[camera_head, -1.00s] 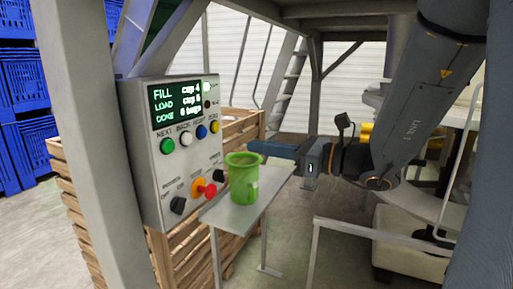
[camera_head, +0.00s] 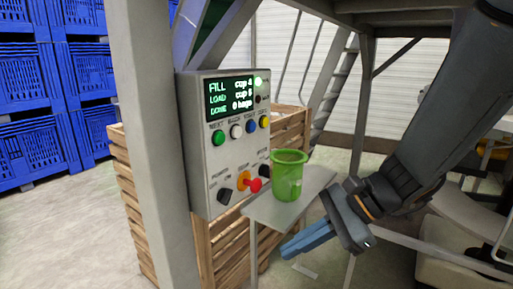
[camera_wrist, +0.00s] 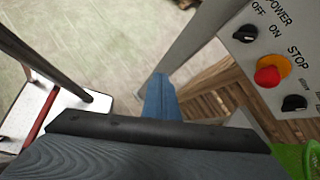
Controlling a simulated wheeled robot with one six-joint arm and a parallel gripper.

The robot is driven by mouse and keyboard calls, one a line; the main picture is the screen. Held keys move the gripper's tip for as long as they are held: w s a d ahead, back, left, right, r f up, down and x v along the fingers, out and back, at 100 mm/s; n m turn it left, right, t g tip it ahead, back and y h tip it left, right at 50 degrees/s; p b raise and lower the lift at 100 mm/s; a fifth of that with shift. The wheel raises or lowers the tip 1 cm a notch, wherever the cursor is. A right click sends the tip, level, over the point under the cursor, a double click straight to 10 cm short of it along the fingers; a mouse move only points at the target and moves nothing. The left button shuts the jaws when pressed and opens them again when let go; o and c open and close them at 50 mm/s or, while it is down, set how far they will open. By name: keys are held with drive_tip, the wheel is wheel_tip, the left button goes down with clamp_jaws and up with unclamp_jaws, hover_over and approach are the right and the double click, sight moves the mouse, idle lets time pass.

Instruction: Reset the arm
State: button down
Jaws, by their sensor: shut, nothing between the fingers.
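My gripper (camera_head: 308,240) is shut and empty in the head view. Its blue fingers point down and to the left, in front of the small grey shelf (camera_head: 262,212) and below its top. In the wrist view the shut blue fingers (camera_wrist: 159,97) stand out over the floor. A green cup (camera_head: 289,176) stands upright on the shelf, apart from the gripper. Only an edge of the cup (camera_wrist: 311,158) shows at the lower right of the wrist view.
A control box (camera_head: 222,140) with a lit screen, buttons and a red stop knob (camera_head: 254,185) hangs beside a grey post (camera_head: 165,150). A wooden crate (camera_head: 138,205) stands behind it. Blue crates (camera_head: 28,95) are stacked at the left. Metal rails stand at the right.

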drive_tip(key=s+d+f+n+h, duration=0.2)
drive_tip(key=d+f+n+h, duration=0.7)
drive_tip(key=n, duration=0.6)
drive_tip(key=shift+s+d+h, duration=0.15)
drive_tip(key=shift+d+h, duration=0.15)
drive_tip(key=shift+d, duration=0.65)
